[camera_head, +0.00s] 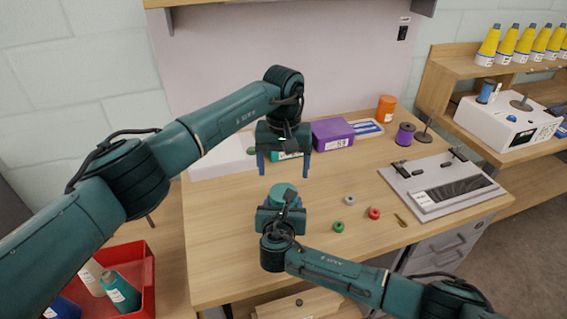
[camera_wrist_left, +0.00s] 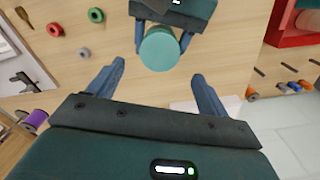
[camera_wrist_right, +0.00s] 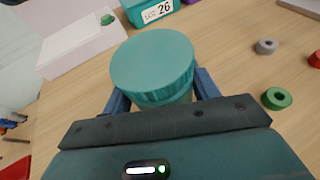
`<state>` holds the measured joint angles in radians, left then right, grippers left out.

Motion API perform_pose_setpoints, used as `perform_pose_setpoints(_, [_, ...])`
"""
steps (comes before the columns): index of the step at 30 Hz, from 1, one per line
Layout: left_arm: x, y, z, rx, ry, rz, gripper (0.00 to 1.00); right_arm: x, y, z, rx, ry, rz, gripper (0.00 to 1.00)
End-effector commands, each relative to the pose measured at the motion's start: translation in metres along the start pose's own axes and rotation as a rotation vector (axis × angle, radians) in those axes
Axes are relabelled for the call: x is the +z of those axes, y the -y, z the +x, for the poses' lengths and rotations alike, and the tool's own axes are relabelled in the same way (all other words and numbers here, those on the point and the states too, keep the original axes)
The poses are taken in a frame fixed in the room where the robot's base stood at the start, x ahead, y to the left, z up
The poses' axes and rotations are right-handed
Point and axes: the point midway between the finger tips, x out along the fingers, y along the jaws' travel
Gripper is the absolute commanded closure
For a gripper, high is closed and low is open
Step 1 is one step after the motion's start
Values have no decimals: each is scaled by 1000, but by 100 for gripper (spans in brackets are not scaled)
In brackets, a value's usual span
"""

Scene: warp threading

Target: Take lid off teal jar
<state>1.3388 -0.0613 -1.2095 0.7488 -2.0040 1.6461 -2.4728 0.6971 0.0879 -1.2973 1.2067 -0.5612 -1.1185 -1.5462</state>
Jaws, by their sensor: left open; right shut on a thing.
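The teal jar's round lid (camera_head: 284,191) shows near the middle of the table in the head view. It also shows from above in the left wrist view (camera_wrist_left: 159,50) and large in the right wrist view (camera_wrist_right: 152,68). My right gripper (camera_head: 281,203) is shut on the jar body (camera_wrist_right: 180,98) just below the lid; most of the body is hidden. I cannot tell whether the jar touches the table. My left gripper (camera_head: 284,170) is open and empty, pointing down, behind the jar and apart from the lid.
A white case (camera_head: 222,158), a teal box (camera_wrist_right: 152,14) and a purple box (camera_head: 332,134) stand at the back. Green (camera_head: 338,227), red (camera_head: 374,213) and grey (camera_head: 349,200) rings lie right of the jar. A small loom (camera_head: 440,184) is farther right. A red bin (camera_head: 146,266) stands at left.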

Motion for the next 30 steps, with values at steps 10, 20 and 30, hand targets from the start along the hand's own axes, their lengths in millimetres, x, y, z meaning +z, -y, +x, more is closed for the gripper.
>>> perform_pose_setpoints(10, [1, -1, 53, 2, 3, -3, 22, -1, 0, 0, -1, -1, -1, 100])
perform_pose_setpoints(20, [0, -1, 68, 1, 0, -3, 22, -1, 0, 0, -1, -1, -1, 100])
perform_pose_setpoints(30, [0, 0, 67, 1, 0, -3, 38, -1, 0, 0, -1, -1, -1, 100])
